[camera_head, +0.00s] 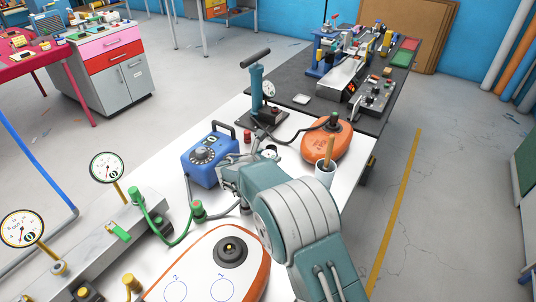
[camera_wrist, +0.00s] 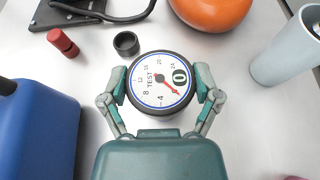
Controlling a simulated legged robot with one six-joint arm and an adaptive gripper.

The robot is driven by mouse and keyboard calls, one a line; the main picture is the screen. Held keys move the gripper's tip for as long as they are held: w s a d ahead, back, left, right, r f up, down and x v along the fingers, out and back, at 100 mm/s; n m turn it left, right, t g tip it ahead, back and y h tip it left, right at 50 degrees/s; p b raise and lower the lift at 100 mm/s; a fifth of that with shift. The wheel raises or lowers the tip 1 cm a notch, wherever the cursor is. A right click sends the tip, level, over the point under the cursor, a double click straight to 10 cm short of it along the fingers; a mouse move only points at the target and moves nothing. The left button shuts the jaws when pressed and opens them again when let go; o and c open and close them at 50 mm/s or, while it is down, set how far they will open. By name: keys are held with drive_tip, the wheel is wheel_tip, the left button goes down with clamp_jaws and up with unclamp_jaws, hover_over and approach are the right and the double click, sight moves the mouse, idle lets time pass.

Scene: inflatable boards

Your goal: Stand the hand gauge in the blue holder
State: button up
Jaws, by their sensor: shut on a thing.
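The hand gauge (camera_wrist: 160,80) is a round white dial marked TEST, with a dark rim, a blue ring and a red needle. My gripper (camera_wrist: 163,88) is shut on it, one finger on each side of the rim, with the dial facing the wrist camera. In the head view the gauge (camera_head: 270,153) shows small beyond my arm, which hides most of the gripper. Whether it touches the table is unclear. A small dark open cup (camera_wrist: 126,44) stands just beyond the gauge, apart from it. I cannot tell which thing is the blue holder.

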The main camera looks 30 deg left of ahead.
drive_tip(key=shift+f, duration=0.3)
drive_tip(key=o, duration=1)
drive_tip(key=v, duration=1.2)
drive_tip(key=shift+a, duration=0.1)
